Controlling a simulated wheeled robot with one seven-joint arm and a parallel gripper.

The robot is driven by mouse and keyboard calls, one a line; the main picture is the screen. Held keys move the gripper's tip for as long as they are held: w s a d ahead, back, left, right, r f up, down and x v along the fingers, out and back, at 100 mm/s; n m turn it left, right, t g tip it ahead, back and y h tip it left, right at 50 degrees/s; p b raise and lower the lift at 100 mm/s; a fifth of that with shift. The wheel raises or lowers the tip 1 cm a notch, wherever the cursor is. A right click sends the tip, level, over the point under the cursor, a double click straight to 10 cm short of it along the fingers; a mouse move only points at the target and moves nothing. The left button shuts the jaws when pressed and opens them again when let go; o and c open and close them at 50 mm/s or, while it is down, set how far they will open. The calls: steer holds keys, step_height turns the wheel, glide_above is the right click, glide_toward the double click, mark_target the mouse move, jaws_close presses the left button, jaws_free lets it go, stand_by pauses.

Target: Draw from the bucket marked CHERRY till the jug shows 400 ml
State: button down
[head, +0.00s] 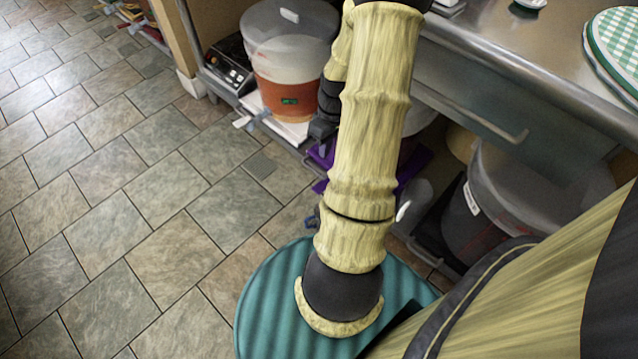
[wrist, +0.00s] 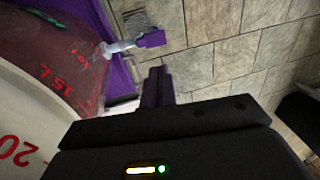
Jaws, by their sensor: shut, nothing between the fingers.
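My gripper (head: 321,128) hangs beside the middle bucket, mostly behind my own arm in the head view. In the wrist view its fingers (wrist: 156,88) are shut and empty, just below and apart from a tap (wrist: 118,47) with a purple handle (wrist: 151,39). That tap is on a bucket of dark red liquid (wrist: 50,62) with red volume marks. A second bucket (head: 290,70) holds orange-red liquid and has a pale tap (head: 242,122). A third, dark-filled bucket (head: 520,190) stands at right with a white label (head: 471,198). No CHERRY marking is readable. I cannot make out a jug.
A purple tray (head: 415,163) lies under the middle bucket. A black device (head: 230,65) stands beside the orange-red bucket. A steel counter (head: 500,45) overhangs the shelf. A ridged teal round surface (head: 265,300) is below my arm. The tiled floor (head: 120,200) at left is clear.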

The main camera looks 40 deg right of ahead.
mark_target(318, 187)
steer(key=shift+f, duration=0.1)
steer(key=f+b, duration=0.3)
steer(key=f, duration=0.1)
steer(key=a+f+b, duration=0.1)
steer(key=f+b, duration=0.2)
steer(key=f, duration=0.2)
steer(key=a+f+b, duration=0.1)
steer(key=f+b, duration=0.2)
steer(key=f, duration=0.1)
steer(key=shift+s+a+f, duration=0.1)
steer(key=shift+a+f, duration=0.1)
steer(key=shift+f, duration=0.15)
steer(key=shift+d, duration=0.1)
